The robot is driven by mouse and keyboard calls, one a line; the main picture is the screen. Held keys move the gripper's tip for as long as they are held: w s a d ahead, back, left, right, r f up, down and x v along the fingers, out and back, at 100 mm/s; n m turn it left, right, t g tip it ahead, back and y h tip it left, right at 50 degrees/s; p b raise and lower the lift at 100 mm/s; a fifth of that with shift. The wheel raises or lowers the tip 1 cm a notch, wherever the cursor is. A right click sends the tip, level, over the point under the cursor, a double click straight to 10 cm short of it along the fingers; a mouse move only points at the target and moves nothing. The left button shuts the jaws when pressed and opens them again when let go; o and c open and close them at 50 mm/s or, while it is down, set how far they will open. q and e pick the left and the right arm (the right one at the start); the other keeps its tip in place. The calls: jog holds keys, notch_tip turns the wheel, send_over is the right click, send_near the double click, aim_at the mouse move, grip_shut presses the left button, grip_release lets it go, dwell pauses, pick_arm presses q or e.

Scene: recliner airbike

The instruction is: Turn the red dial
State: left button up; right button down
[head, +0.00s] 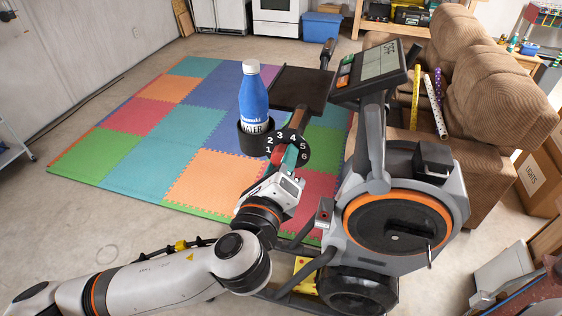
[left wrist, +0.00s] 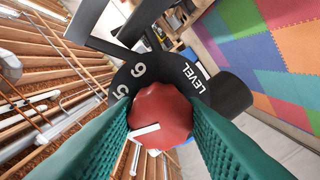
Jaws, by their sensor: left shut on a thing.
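The red dial (left wrist: 160,112) is in the middle of the left wrist view, with a white pointer line on its face toward the lower left. Behind it is a black number plate (head: 300,141) marked 1 to 6 on the exercise bike; "5", "6" and "LEVEL" show in the wrist view. My left gripper (head: 287,160) reaches the plate from below in the head view. Its green fingers (left wrist: 158,138) lie on both sides of the dial and are shut on it. In the head view the gripper mostly hides the dial. My right gripper is not in view.
The bike's console (head: 371,70) and orange-ringed flywheel housing (head: 398,222) stand just right of my left arm. A blue water bottle (head: 253,95) sits in a holder beside the plate. A brown recliner (head: 470,75) is behind. Colored foam mats (head: 140,115) cover open floor at left.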

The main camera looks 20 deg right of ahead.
pick_arm(q)
jog(key=shift+r, duration=0.1)
jog(key=o, duration=1)
jog(key=shift+w, duration=0.1)
jog(key=b+v, duration=0.3)
jog(key=v, duration=0.9)
